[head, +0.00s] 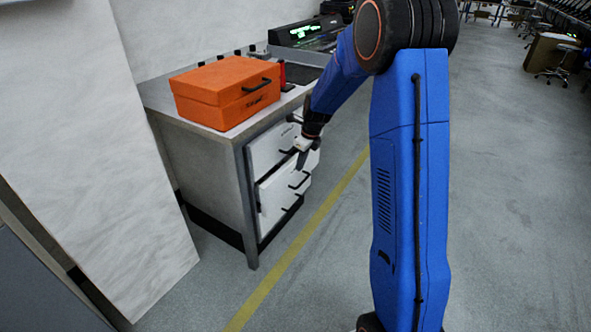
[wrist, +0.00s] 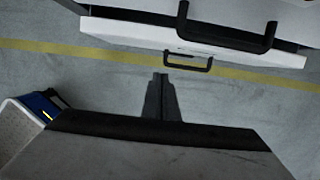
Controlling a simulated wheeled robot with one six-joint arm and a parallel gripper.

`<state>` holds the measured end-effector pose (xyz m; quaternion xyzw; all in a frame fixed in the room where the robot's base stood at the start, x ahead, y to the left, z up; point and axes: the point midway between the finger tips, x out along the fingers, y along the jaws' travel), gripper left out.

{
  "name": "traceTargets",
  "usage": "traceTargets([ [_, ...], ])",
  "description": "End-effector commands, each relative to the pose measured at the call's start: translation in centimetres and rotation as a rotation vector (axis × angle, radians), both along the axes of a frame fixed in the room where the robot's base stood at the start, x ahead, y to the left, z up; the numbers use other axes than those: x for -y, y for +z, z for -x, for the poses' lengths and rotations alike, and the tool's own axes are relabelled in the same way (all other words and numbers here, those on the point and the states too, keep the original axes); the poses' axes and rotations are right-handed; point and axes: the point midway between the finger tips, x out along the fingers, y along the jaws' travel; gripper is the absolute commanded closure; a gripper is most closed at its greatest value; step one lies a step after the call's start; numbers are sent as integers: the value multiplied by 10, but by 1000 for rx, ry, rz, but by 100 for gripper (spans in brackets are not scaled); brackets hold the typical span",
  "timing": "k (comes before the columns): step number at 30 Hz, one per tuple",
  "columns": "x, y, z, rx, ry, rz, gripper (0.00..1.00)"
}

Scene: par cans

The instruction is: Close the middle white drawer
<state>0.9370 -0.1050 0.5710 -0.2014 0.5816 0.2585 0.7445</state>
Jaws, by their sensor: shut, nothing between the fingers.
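The cabinet's white drawers show in the head view below the metal worktop. The middle white drawer (head: 272,197) appears to stand out from the cabinet, with a dark gap along its left edge. In the wrist view a white front (wrist: 120,33) with a small black handle (wrist: 188,63) juts out below a nearer front with a larger black handle (wrist: 228,38). I cannot tell surely which levels these are. My gripper (head: 300,163) is shut and empty, in front of the drawers. In the wrist view its fingertips (wrist: 161,76) are together, apart from the small handle.
An orange case (head: 225,92) sits on the metal worktop (head: 160,95). Black equipment (head: 305,35) stands at the worktop's far end. A white panel (head: 85,170) stands at the left. The grey floor with a yellow line (head: 285,265) is clear before the cabinet.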

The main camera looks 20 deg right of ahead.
Motion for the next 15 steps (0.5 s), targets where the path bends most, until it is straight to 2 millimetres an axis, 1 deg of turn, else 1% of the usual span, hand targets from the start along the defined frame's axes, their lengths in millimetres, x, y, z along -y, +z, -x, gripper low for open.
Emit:
traceTargets([
  [1, 2, 10, 1, 4, -1, 0, 100],
  [3, 4, 23, 4, 4, 0, 1, 100],
  [9, 8, 52, 10, 3, 0, 0, 100],
  [12, 10, 61, 11, 2, 0, 1, 100],
  [15, 10, 64, 13, -2, 1, -2, 100],
])
